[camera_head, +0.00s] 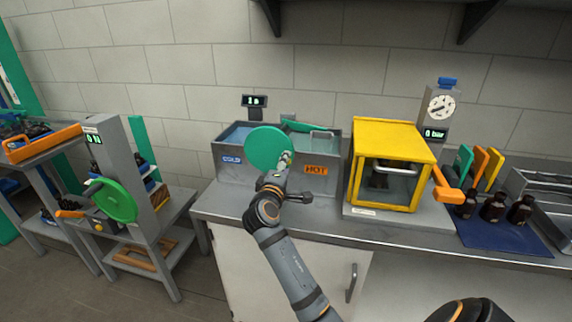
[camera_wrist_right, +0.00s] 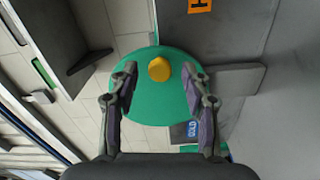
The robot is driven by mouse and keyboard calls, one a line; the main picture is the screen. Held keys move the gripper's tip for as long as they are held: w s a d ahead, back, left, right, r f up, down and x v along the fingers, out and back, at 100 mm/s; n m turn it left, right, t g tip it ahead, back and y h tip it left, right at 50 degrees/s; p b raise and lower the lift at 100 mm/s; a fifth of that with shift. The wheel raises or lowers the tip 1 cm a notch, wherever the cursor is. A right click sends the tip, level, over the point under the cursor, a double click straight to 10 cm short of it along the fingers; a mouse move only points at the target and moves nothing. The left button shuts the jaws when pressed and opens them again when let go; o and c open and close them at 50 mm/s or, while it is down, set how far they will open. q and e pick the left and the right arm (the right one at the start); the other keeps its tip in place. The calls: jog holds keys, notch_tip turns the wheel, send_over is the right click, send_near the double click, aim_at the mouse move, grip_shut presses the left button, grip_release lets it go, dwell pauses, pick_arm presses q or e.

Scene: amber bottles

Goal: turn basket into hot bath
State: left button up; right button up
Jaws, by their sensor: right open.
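A double metal bath stands on the counter, with the cold bath (camera_head: 235,135) at left and the hot bath (camera_head: 330,150) at right, each labelled. A round green disc (camera_head: 267,147) stands in front of it and hides part of both baths. A green bar (camera_head: 300,126) shows at the hot bath; I cannot tell if it belongs to the basket, and no basket is clearly visible. My right gripper (camera_head: 284,168) is at the disc. In the right wrist view its open fingers (camera_wrist_right: 161,82) lie on either side of the disc's yellow knob (camera_wrist_right: 159,69). My left gripper is not in view.
A yellow-framed cabinet (camera_head: 396,133) stands right of the baths. Several dark bottles (camera_head: 493,207) stand on a blue mat (camera_head: 500,238) farther right. A gauge post (camera_head: 440,110) is behind them. A grey stand with a green wheel (camera_head: 113,200) is at left, across a gap.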

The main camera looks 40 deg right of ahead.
jog(key=v, duration=0.6)
jog(key=shift+s, duration=0.1)
